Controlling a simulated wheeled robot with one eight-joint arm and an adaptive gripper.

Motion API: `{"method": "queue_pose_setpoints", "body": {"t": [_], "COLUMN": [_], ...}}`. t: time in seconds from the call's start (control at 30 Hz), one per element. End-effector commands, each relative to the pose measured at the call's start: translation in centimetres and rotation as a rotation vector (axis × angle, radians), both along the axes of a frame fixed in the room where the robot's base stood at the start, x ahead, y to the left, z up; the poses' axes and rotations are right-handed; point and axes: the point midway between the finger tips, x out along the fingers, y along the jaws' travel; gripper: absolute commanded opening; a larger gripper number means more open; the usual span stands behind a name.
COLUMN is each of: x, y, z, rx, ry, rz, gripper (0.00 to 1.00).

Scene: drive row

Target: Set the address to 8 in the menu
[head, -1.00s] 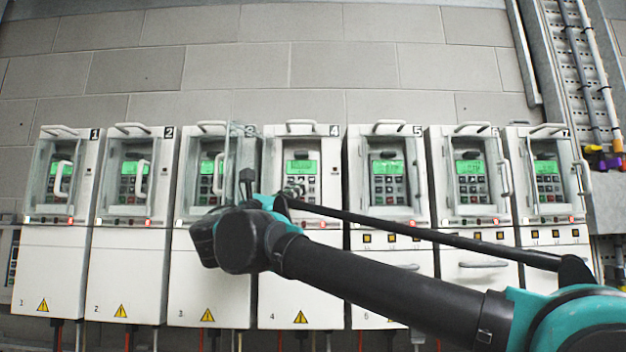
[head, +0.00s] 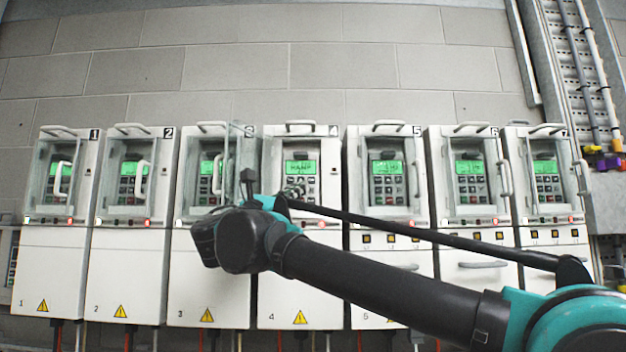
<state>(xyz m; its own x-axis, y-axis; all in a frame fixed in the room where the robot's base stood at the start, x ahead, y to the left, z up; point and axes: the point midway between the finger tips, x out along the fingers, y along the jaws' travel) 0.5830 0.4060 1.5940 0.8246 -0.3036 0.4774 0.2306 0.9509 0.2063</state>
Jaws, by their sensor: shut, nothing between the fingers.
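Drive 4 (head: 322,215) is a white cabinet in the middle of the row. Its keypad panel has a lit green screen (head: 300,167) with a short dark line of text that looks like "HAND", though it is small and blurred. Its clear cover stands swung out to the left, so the panel is uncovered. My gripper (head: 294,191) is at the keypad just below the screen, with its fingers shut and empty. It hides part of the keys, and I cannot tell whether it touches one. My arm crosses in front of the lower cabinet.
Similar drives stand close on both sides, including drive 3 (head: 208,270) and drive 5 (head: 360,218), with covers and protruding handles. Drive 4's open cover (head: 234,165) stands close left of my gripper. A cable tray (head: 585,75) runs up the wall at right.

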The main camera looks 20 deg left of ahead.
Motion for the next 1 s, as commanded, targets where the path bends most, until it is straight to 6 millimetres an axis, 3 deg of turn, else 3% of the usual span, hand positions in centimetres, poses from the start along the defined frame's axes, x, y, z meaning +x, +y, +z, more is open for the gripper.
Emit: {"method": "queue_pose_setpoints", "body": {"t": [0.4, 1.0], "x": [-1.4, -1.4], "y": [0.3, 0.3], "z": [-0.5, 0.1], "rx": [-0.003, -0.002], "ry": [0.001, -0.001], "rz": [0.006, 0.009], "gripper": [0.00, 0.00]}}
